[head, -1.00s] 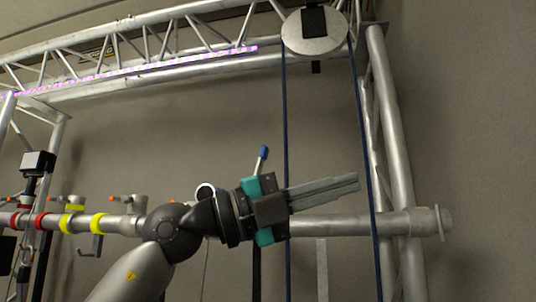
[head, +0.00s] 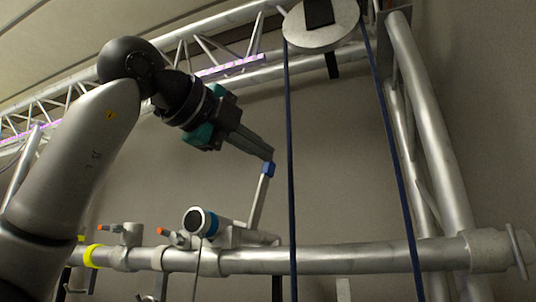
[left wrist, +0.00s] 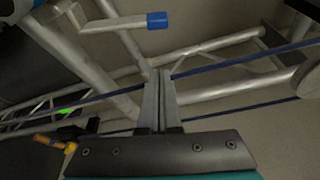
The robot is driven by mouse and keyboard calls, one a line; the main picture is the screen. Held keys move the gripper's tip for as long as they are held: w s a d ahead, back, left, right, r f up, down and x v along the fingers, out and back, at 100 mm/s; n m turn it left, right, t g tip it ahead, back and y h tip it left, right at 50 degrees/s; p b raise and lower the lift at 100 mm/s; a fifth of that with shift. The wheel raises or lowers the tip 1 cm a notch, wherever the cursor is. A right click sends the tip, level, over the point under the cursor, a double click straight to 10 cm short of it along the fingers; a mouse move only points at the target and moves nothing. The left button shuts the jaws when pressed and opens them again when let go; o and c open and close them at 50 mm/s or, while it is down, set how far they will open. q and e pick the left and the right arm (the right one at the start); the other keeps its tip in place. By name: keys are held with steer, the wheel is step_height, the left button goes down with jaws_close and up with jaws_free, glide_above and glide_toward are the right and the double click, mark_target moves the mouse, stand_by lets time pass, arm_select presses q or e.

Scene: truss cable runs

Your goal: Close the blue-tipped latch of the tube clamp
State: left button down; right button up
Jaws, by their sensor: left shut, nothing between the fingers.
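The tube clamp (head: 232,236) sits on the horizontal silver tube, with a short dark-faced cylinder beside it. Its latch lever (head: 258,200) stands up, leaning slightly right, with a blue tip (head: 268,168) at the top. The lever and blue tip (left wrist: 156,20) also show at the top of the left wrist view. My left gripper (head: 268,153) is shut and empty, pointing down and right from above. Its fingertips are right by the blue tip in the head view; in the left wrist view they (left wrist: 160,74) appear apart from it. My right gripper is in neither view.
Two blue ropes (head: 290,150) hang from a round pulley (head: 321,25), close to the right of the lever. Orange-tipped clamps (head: 128,232) and a yellow band (head: 91,256) are on the tube at the left. A truss upright (head: 430,120) stands at right.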

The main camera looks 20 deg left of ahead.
mark_target(270, 165)
arm_select(q)
steer(key=shift+w+a+r+p, duration=0.15)
steer(key=shift+w+p, duration=0.55)
steer(key=shift+w, duration=0.6)
steer(key=shift+w+a+f+p, duration=0.15)
steer(key=shift+w+p, duration=0.55)
steer(key=shift+w, duration=0.65)
steer(key=shift+w+a+r+p, duration=0.15)
steer(key=shift+w+p, duration=0.55)
steer(key=shift+w, duration=0.6)
steer(key=shift+w+d, duration=0.1)
steer(key=shift+d, duration=0.05)
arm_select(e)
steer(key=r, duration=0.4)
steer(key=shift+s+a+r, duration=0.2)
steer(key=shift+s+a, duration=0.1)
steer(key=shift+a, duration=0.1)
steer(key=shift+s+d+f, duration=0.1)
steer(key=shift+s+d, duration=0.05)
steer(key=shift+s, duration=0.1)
